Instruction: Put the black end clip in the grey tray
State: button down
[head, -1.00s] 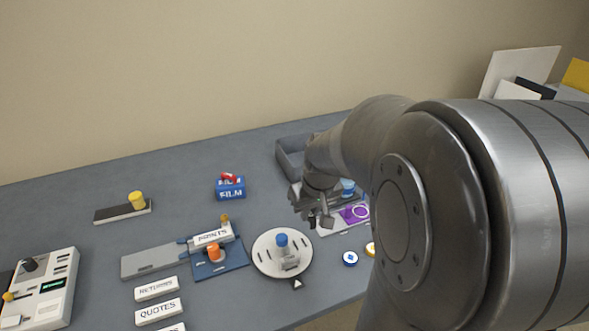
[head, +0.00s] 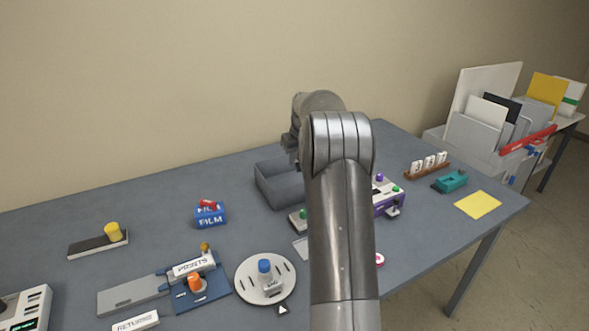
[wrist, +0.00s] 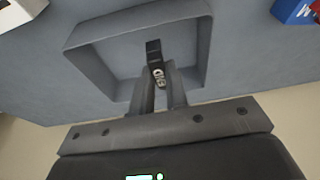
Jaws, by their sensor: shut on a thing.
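In the wrist view my gripper (wrist: 160,90) is shut on the black end clip (wrist: 155,58), which shows pale lettering on its face. The clip appears over the grey tray (wrist: 90,66), inside the tray's outline in this view; I cannot tell its height above the tray floor. In the head view the grey tray (head: 270,187) stands toward the back of the table, partly hidden by my arm. My gripper (head: 291,150) is mostly hidden behind the arm there, and the clip is not visible in that view.
Left of the tray stands a blue film box (head: 210,218) with a red thing on top. A round white plate (head: 247,285) with a blue knob is in front. A purple and white device (head: 388,197) stands right of my arm. The table's back left is clear.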

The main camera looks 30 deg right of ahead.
jog(key=w+d+f, duration=0.5)
jog(key=w+d, duration=0.1)
jog(key=d, duration=0.3)
notch_tip(320, 180, down, 10)
jog(key=shift+r, duration=0.25)
jog(key=c, duration=1.4)
grip_release()
jog(key=shift+f, duration=0.15)
jog(key=shift+c, duration=0.2)
